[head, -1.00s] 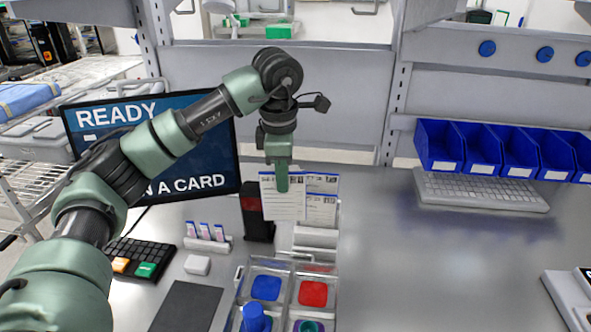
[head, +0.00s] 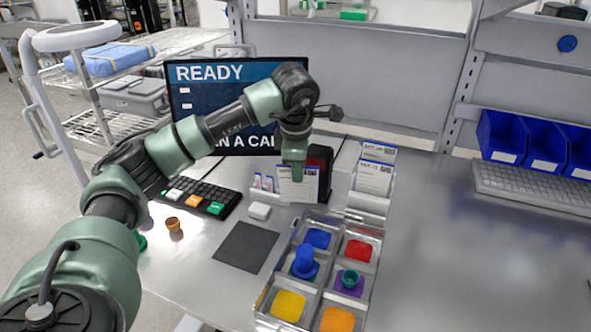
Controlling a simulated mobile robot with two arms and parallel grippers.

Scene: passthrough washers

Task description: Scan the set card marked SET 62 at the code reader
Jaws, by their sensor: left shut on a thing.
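My left gripper (head: 294,172) is shut on a white set card (head: 298,188) and holds it upright above the table. The print on the card is too small to read, so I cannot tell its number. The code reader (head: 322,166), a dark upright box, stands just behind and to the right of the card, partly covered by it. I cannot tell whether they touch. The monitor (head: 205,105) behind shows READY, with a lower line partly hidden by my arm. More white cards (head: 374,177) stand in a rack (head: 368,203) to the right. My right gripper is not in view.
A clear divided tray (head: 268,296) with coloured pads, a blue knobbed piece and a teal ring stands in front. A keypad (head: 203,197), a dark mat (head: 245,247) and a small white block (head: 259,211) lie left of it.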

